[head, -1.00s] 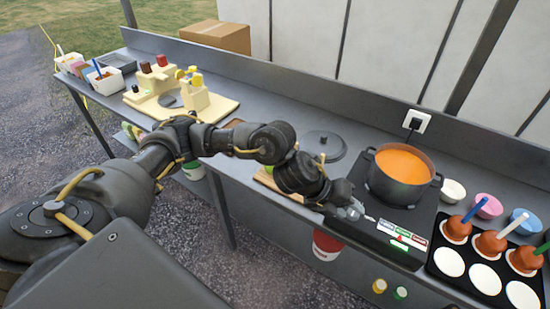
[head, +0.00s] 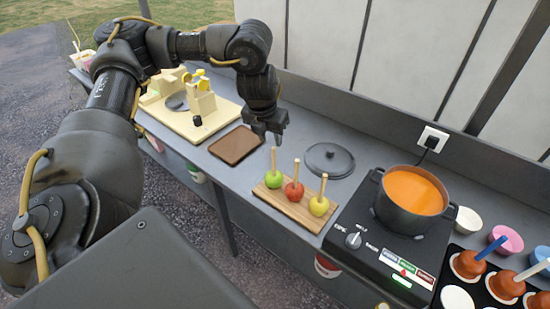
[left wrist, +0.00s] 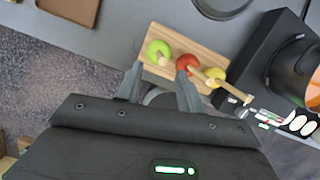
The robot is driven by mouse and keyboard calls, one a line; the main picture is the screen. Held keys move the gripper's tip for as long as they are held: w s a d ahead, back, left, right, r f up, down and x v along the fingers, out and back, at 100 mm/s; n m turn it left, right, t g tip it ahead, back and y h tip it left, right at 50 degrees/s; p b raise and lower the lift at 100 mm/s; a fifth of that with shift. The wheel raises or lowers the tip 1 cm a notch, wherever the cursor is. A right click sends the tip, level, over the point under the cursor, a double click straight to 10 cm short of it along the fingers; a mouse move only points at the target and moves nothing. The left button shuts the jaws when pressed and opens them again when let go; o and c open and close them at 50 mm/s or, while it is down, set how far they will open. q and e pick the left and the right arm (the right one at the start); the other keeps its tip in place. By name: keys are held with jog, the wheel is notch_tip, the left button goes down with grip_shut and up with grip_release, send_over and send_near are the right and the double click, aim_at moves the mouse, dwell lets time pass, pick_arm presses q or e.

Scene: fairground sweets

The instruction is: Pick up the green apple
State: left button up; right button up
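The green apple (head: 274,179) stands on a wooden board (head: 293,209) with a stick upright in it. It is the leftmost of three apples on sticks, beside a red apple (head: 294,191) and a yellow-green apple (head: 319,205). In the left wrist view the green apple (left wrist: 157,49) lies just beyond my fingertips. My left gripper (head: 268,139) hangs fingers down above and behind the green apple, apart from it. In the left wrist view my left gripper (left wrist: 159,68) has its two fingers spread with nothing between them. My right gripper is not in view.
A pot of orange liquid (head: 411,193) sits on a black cooker (head: 372,240) to the right. A grey lid (head: 329,160) lies behind the board. A brown tray (head: 236,145) lies to its left. Dipped apples stand at far right.

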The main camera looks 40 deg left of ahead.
aim_at(274, 156)
pick_arm(q)
jog(key=x, duration=0.4)
jog(key=shift+w+f, duration=0.15)
jog(key=shift+d+f, duration=0.1)
jog(key=shift+f, duration=0.15)
jog(key=shift+s+b+x, duration=0.15)
jog(key=shift+b+x, duration=0.05)
jog(key=shift+x, duration=0.95)
jog(key=shift+s+b+x, duration=0.2)
jog(key=shift+x, duration=0.95)
jog(key=shift+d+f, duration=0.1)
jog(key=shift+d, duration=0.05)
grip_shut()
